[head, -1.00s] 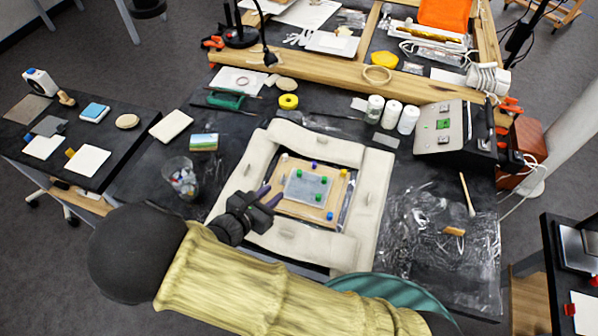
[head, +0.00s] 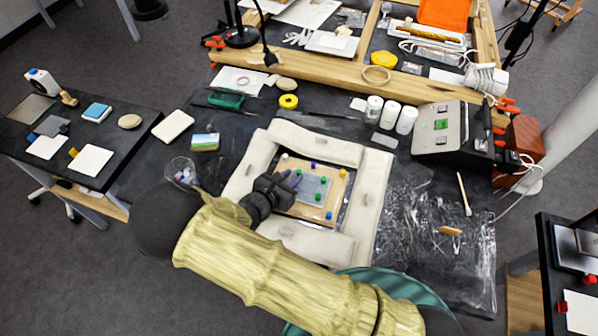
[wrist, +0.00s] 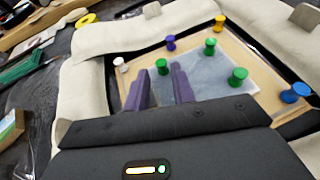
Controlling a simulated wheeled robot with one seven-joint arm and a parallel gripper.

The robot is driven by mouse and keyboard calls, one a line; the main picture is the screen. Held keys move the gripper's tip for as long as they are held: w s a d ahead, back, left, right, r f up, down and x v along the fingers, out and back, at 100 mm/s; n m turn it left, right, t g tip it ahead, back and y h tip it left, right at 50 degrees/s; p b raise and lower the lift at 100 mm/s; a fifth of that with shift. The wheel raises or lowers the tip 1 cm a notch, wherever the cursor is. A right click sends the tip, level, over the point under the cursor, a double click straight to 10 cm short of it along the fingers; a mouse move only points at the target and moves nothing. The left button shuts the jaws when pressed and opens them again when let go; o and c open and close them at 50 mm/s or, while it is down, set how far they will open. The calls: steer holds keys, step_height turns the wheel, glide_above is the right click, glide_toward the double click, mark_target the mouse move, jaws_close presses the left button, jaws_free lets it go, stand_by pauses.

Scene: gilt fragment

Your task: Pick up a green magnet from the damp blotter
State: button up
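The damp blotter (head: 309,188) is a grey-blue sheet on a wooden board (head: 336,197); it also shows in the wrist view (wrist: 207,82). Three green magnets stand there in the wrist view: a near-left one (wrist: 162,66), a far one (wrist: 210,47) and a right one (wrist: 238,76). My gripper (wrist: 160,84) is open, its two purple fingers apart. The near-left green magnet appears between and beyond the fingertips, with no contact visible. In the head view my gripper (head: 292,180) is over the left part of the board and partly hides it.
White (wrist: 120,64), purple (wrist: 170,43), yellow (wrist: 219,22) and blue (wrist: 295,92) magnets stand around the blotter on the board. A padded cream border (head: 372,195) surrounds the board. A clear cup (head: 181,171) stands left of it. Crumpled clear film lies right.

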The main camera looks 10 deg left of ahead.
mark_target(298, 172)
steer(key=p+x, duration=0.1)
steer(key=x, duration=0.3)
steer(key=shift+w+d, duration=0.15)
steer(key=shift+w, duration=0.05)
steer(key=shift+r, duration=0.1)
jaws_close()
